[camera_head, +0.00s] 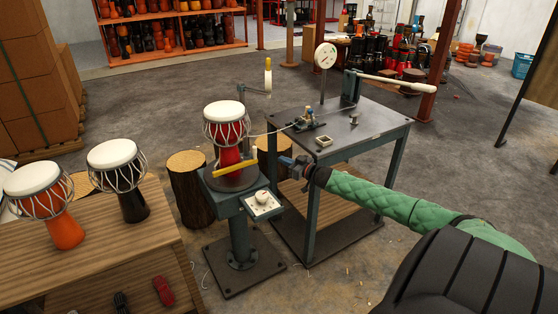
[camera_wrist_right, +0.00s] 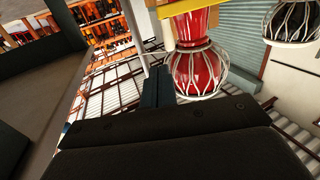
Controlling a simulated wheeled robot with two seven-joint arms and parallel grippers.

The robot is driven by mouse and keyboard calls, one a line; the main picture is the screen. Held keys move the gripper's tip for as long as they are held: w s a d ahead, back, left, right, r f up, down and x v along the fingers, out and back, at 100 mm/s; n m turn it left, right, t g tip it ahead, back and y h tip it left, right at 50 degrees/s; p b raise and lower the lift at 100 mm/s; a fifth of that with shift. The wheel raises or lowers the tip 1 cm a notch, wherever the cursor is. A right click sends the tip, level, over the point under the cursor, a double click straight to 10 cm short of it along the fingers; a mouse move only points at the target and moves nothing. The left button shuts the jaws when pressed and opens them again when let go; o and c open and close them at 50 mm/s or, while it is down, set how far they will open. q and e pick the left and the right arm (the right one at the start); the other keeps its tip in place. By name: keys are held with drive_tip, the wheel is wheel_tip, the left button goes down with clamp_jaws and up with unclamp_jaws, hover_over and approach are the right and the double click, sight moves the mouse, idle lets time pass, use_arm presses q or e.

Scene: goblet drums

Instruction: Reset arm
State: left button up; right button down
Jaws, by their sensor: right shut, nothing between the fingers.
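My right arm comes in from the lower right of the head view in a green sleeve. Its gripper (camera_head: 292,163) is shut and empty, just right of the pedestal stand (camera_head: 240,210) and in front of the metal table. A red goblet drum (camera_head: 226,130) with a white head stands upright on the stand's round plate, apart from the gripper. The right wrist view shows the red drum (camera_wrist_right: 195,68) upside down beyond the dark gripper body. The fingers (camera_wrist_right: 158,88) show there as a narrow dark blue shape. My left gripper is not in view.
An orange drum (camera_head: 60,230) and a black drum (camera_head: 132,205) stand on the wooden bench (camera_head: 120,255) at left. The metal table (camera_head: 365,135) carries a lever press and small fittings. Log stumps (camera_head: 190,195) stand behind the stand. Open floor (camera_head: 450,165) lies at right.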

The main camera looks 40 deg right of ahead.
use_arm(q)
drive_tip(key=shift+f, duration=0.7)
use_arm(e)
drive_tip(key=s, duration=0.3)
drive_tip(key=shift+d, duration=0.4)
